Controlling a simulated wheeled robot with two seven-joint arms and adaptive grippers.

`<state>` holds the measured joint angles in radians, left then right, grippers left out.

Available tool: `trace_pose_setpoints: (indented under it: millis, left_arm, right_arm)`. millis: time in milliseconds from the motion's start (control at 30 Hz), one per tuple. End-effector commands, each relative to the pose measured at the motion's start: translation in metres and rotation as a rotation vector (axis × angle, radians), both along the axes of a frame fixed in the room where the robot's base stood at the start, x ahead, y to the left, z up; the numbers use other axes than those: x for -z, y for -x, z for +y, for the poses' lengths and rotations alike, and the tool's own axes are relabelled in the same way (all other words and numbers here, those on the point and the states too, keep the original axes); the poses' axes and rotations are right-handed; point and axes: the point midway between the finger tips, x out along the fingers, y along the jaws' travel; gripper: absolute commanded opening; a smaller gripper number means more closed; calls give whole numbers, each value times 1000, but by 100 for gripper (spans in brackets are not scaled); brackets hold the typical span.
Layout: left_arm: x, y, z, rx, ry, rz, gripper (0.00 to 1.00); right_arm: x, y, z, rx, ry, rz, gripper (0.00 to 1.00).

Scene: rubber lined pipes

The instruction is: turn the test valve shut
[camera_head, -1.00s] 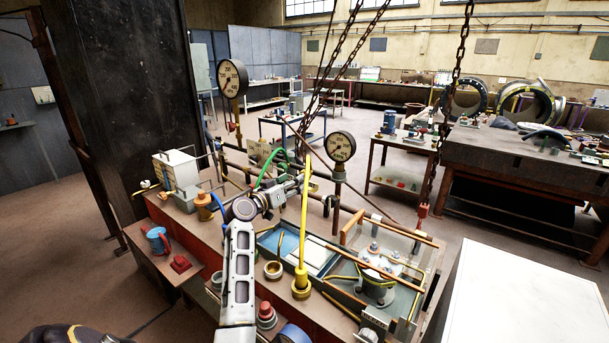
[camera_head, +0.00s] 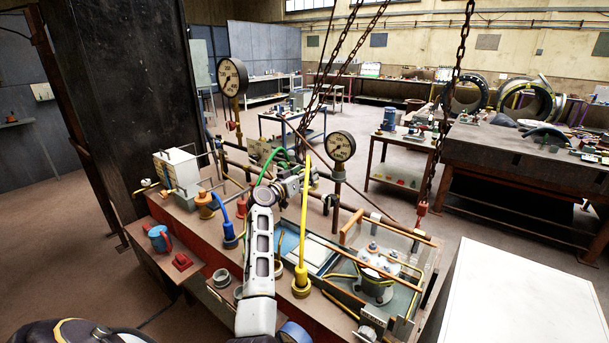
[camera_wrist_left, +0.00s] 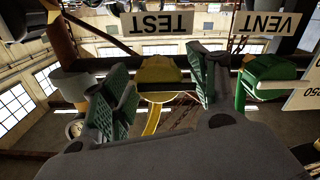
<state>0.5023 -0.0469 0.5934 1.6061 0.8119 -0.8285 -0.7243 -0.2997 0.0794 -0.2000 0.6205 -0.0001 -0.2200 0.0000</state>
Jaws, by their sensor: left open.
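In the left wrist view the picture is upside down. A TEST plate (camera_wrist_left: 157,23) shows there, with a yellow part (camera_wrist_left: 158,72) beside it and a yellow strip running from that part. I cannot tell whether this yellow part is the test valve's handle or a hose fitting. My left gripper (camera_wrist_left: 162,88) is open, its green-padded fingers on either side of the yellow part; contact cannot be told. In the head view my left gripper (camera_head: 298,183) is at the pipework, hiding the valve. My right gripper is not in view.
A VENT plate (camera_wrist_left: 268,23) and a green part (camera_wrist_left: 262,78) are close beside the left gripper. A yellow hose (camera_head: 304,220) stands just right of my left arm. A gauge (camera_head: 341,147) and hanging chains (camera_head: 440,120) are nearby. A glass-sided tank (camera_head: 405,285) sits at right.

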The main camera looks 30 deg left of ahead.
Motion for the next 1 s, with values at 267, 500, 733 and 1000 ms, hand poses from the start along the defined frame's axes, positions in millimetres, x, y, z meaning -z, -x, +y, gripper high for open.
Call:
trace_pose_setpoints:
  millis: [267,500,733,1000]
  left_arm:
    - [0,0,0,0,0,0,57]
    - [0,0,0,0,0,0,26]
    - [0,0,0,0,-1,0,13]
    - [1,0,0,0,-25,-1,13]
  right_arm:
    - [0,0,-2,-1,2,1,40]
    - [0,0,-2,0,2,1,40]
    - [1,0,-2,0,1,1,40]
    - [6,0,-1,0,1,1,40]
